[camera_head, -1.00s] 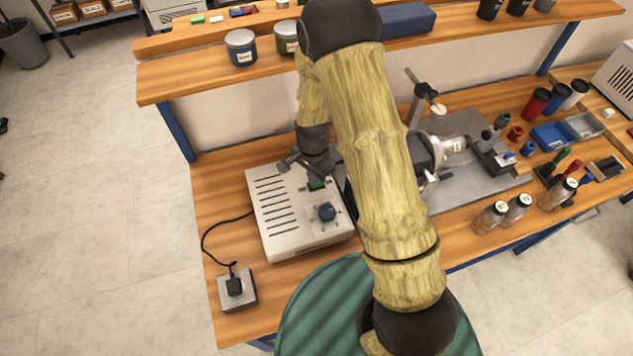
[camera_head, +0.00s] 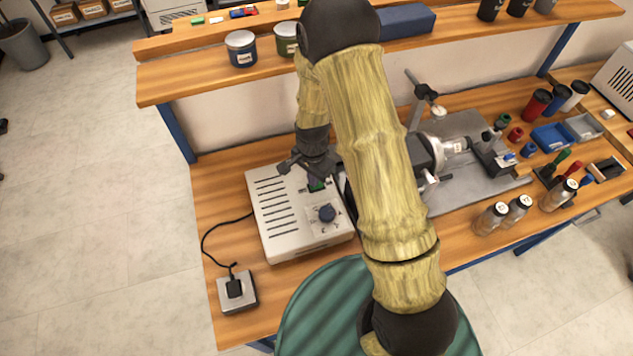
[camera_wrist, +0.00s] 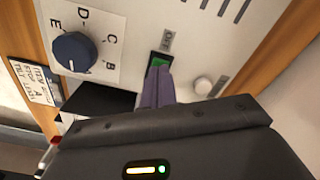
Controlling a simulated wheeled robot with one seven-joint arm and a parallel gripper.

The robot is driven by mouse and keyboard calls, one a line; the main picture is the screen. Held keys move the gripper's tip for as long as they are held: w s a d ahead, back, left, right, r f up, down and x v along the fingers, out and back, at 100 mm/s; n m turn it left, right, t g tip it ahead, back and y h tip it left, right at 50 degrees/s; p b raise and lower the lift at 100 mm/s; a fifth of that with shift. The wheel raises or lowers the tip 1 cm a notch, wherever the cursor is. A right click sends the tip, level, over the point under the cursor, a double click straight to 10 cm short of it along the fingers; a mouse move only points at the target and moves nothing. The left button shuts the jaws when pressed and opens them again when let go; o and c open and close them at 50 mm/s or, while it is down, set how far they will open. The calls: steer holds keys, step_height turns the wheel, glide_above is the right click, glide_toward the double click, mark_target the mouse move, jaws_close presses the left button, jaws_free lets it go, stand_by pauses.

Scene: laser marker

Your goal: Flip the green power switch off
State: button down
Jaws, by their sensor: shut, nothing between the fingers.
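The green power switch (camera_head: 317,186) sits on top of the white control box (camera_head: 275,229). It also shows in the wrist view (camera_wrist: 159,60), in a dark frame, with its near part hidden by my fingers. My gripper (camera_head: 312,178) is over the box, right at the switch; in the wrist view its purple-grey fingers (camera_wrist: 158,76) are together with nothing between them. The fingertips overlap the switch's near edge; whether they touch it I cannot tell.
A blue rotary knob (camera_head: 327,213) with lettered positions is on the box near the switch; the wrist view shows it at left (camera_wrist: 74,51). A white round button (camera_wrist: 203,86) is right of the switch. The laser rig (camera_head: 440,149) stands right.

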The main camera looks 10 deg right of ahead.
steer(key=shift+r+p, duration=2.25)
steer(key=shift+r, duration=0.95)
steer(key=s+d+r+n+t, duration=0.1)
steer(key=s+d+r+n, duration=0.3)
steer(key=r, duration=0.5)
steer(key=s+d+r+n+t, duration=0.1)
steer(key=s+d+r+n, duration=0.4)
steer(key=s+r, duration=0.3)
steer(key=shift+s+d+r+n+t, duration=0.2)
steer(key=shift+d+r+n+t, duration=0.15)
steer(key=shift+r, duration=0.35)
steer(key=shift+a, duration=0.1)
